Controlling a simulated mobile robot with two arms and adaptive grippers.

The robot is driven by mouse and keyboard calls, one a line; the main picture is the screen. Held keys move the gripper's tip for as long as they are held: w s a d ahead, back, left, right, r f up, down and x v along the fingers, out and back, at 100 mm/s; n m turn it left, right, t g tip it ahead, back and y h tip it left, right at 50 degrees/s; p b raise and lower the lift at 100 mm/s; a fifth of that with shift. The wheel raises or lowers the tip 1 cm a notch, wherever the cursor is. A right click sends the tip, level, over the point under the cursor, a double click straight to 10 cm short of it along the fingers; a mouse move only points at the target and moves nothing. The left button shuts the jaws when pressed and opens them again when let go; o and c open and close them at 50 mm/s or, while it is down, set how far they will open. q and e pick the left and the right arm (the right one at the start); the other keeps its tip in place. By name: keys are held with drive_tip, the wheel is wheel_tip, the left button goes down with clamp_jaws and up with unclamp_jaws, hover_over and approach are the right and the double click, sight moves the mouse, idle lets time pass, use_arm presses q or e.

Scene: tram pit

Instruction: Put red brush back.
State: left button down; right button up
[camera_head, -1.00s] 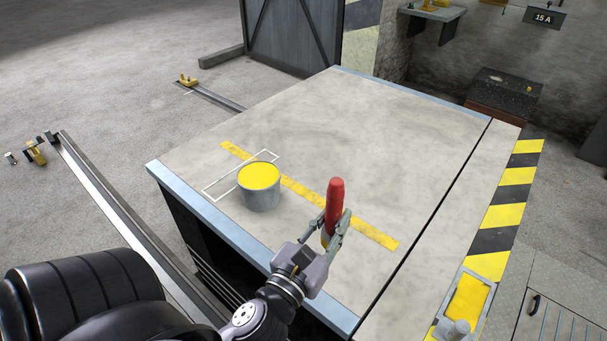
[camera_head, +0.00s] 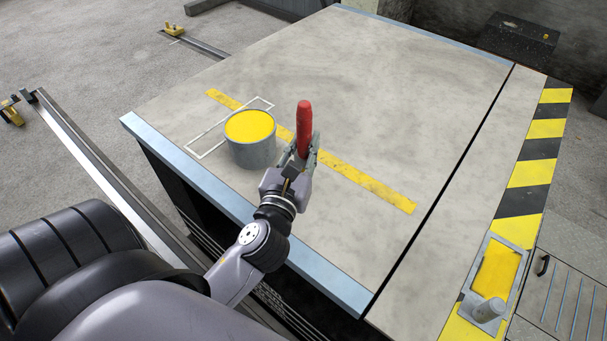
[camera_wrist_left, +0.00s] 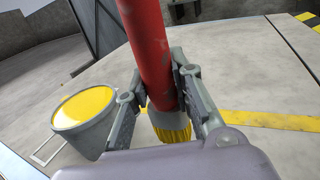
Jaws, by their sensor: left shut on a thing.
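The red brush (camera_head: 304,127) is upright in my left gripper (camera_head: 302,157), with its red handle pointing up. In the left wrist view the gripper (camera_wrist_left: 160,95) is shut around the lower handle of the brush (camera_wrist_left: 148,45), and yellow bristles show below it. A grey pot of yellow paint (camera_head: 251,150) stands on the slab just left of the gripper; it also shows in the left wrist view (camera_wrist_left: 88,135). The brush is apart from the pot. My right gripper is not in view.
A yellow painted stripe (camera_head: 365,182) and a white outlined rectangle (camera_head: 205,140) mark the pale slab (camera_head: 400,100). A grey tray with yellow paint (camera_head: 494,270) and a roller sits at the right on the striped edge. The slab's far part is clear.

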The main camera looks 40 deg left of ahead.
sight(304, 161)
use_arm(q)
wheel_tip(304, 161, down, 4)
drive_tip(key=shift+r+b, duration=0.2)
drive_tip(key=shift+b, duration=0.3)
drive_tip(key=shift+f, duration=0.4)
wheel_tip(304, 161, down, 4)
drive_tip(key=shift+r+b, duration=0.15)
drive_tip(key=shift+b, duration=1.1)
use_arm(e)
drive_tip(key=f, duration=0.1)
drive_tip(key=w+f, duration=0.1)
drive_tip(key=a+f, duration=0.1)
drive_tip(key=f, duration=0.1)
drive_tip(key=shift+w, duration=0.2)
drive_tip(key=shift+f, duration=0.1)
